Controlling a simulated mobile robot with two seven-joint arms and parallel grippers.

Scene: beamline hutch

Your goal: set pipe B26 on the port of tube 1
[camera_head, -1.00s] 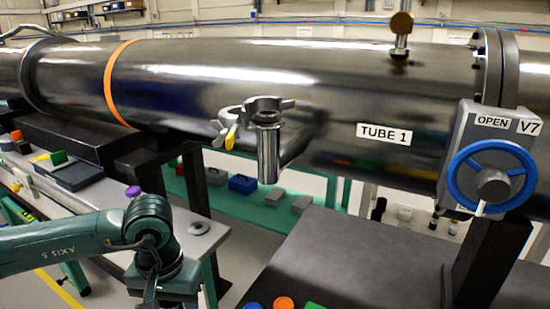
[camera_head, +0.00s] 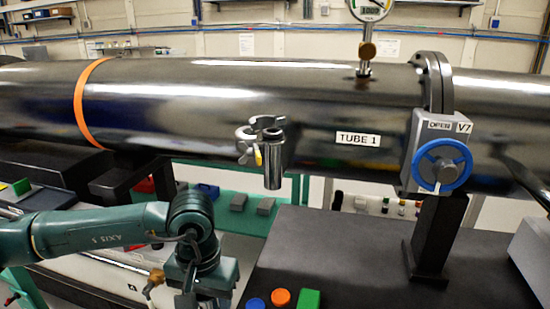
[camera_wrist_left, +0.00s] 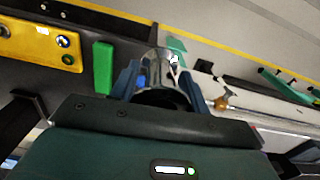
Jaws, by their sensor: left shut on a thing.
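Tube 1 (camera_head: 330,105) is a long dark shiny cylinder across the head view, with a "TUBE 1" label. Its port (camera_head: 273,168) is a short bright metal stub on the near side. A clamp (camera_head: 262,133) with a wing-like piece sits at the stub's upper end. My left gripper (camera_wrist_left: 160,82) is shut on a shiny metal piece, probably pipe B26 (camera_wrist_left: 160,62); no label on it is readable. In the head view my left wrist is low, left of and below the port, and the fingertips are out of frame. My right gripper is not in view.
Valve V7 (camera_head: 440,165), with a blue handwheel and an "OPEN" sign, is right of the port. A gauge (camera_head: 368,12) stands on top. A dark bench top (camera_head: 360,255) below carries orange, blue and green buttons at its front left.

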